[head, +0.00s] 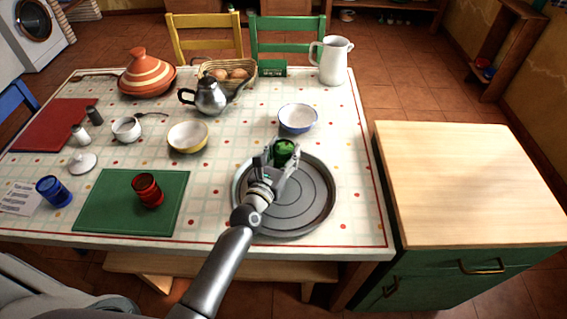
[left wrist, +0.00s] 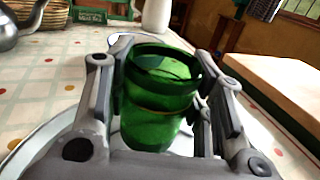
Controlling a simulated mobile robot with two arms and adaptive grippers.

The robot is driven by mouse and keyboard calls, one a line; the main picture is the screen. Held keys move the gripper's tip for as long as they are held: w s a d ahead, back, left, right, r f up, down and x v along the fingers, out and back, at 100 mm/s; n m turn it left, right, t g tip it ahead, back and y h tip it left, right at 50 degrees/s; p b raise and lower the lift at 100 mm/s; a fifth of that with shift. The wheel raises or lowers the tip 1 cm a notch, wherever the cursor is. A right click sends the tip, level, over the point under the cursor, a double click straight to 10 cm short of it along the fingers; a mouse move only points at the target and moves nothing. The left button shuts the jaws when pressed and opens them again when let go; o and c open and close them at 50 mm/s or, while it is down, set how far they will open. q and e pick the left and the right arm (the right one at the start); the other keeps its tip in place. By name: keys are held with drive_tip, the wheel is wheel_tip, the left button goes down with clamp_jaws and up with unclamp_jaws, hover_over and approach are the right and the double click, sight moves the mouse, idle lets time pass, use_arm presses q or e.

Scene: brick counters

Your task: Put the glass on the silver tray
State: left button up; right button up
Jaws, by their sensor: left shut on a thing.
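A green glass (head: 284,151) is held upright between the fingers of my left gripper (head: 277,168). It fills the middle of the left wrist view (left wrist: 158,100), with a gripper finger on each side. The round silver tray (head: 312,205) lies on the table near its front right. The glass is over the tray's far part in the head view. I cannot tell whether its base touches the tray. My right gripper is not in view.
A blue-rimmed bowl (head: 298,118) stands just behind the tray. A green mat (head: 100,201) with a red glass (head: 147,190) lies to the left; a blue glass (head: 54,191) is beyond it. A metal teapot (head: 211,96) and a white pitcher (head: 333,61) stand farther back. A wooden-topped cabinet (head: 465,180) is at right.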

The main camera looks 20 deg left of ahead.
sight(280, 167)
use_arm(q)
drive_tip(key=shift+f+b, duration=0.95)
drive_tip(key=shift+f, duration=0.6)
drive_tip(key=shift+f, duration=0.15)
drive_tip(key=o, duration=1.1)
drive_tip(key=shift+s, duration=0.2)
drive_tip(key=s, duration=0.7)
drive_tip(key=s+a+b, duration=0.1)
drive_tip(key=s, duration=0.2)
drive_tip(key=shift+s, duration=0.85)
